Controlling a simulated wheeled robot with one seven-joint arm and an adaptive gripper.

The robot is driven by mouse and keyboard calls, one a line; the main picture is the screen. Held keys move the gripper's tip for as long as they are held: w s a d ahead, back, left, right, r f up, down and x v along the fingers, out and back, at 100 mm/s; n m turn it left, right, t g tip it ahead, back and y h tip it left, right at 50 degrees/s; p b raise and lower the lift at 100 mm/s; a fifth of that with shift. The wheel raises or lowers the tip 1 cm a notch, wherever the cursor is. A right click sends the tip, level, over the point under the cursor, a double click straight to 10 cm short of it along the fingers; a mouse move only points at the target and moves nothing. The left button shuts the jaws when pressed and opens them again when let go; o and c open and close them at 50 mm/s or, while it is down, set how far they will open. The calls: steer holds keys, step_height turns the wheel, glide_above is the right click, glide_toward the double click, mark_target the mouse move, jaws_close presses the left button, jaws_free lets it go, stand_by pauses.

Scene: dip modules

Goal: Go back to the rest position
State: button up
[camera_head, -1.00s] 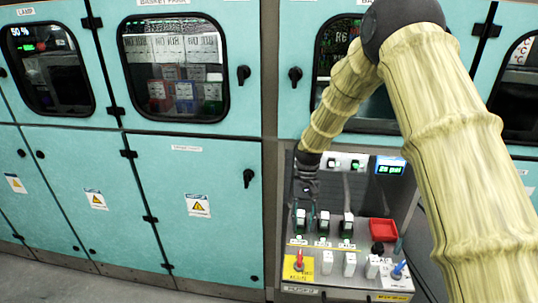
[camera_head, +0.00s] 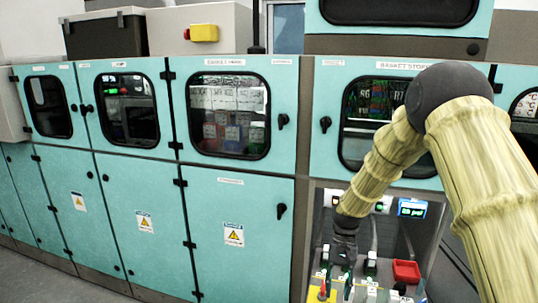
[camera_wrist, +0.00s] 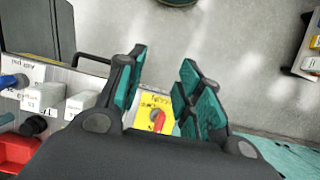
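My gripper (camera_head: 337,274) hangs over the left part of the control bench in the head view, at the end of my sleeved arm. In the wrist view its teal-padded fingers (camera_wrist: 160,92) stand apart, with nothing visible between them. Behind the gap, a red switch (camera_wrist: 158,120) on a yellow plate (camera_wrist: 148,106) shows below the fingers. The same red switch (camera_head: 323,291) is at the bottom of the head view. I cannot tell how high the fingertips are above the bench.
Several dark-and-white modules, one of them here (camera_head: 371,265), stand on the bench beside my gripper. A red tray (camera_head: 406,271) and a lit display (camera_head: 412,209) are to the right. Teal cabinets (camera_head: 245,225) line the left. Grey floor (camera_wrist: 220,50) shows open in the wrist view.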

steer(key=s+f+n+t, duration=0.1)
steer(key=s+f, duration=0.7)
steer(key=f, duration=0.2)
steer(key=s+f+t, duration=0.1)
steer(key=s+f, duration=0.7)
steer(key=f, duration=0.2)
steer(key=s+d+f+t, duration=0.1)
steer(key=s+f, duration=0.1)
steer(key=s, duration=1)
steer(key=s+d+f+n+t+h, duration=0.1)
steer(key=s+f, duration=0.2)
steer(key=s, duration=0.9)
steer(key=shift+s+n, duration=0.15)
steer(key=shift+n, duration=0.15)
steer(key=shift+f, duration=0.15)
steer(key=shift+c, duration=0.2)
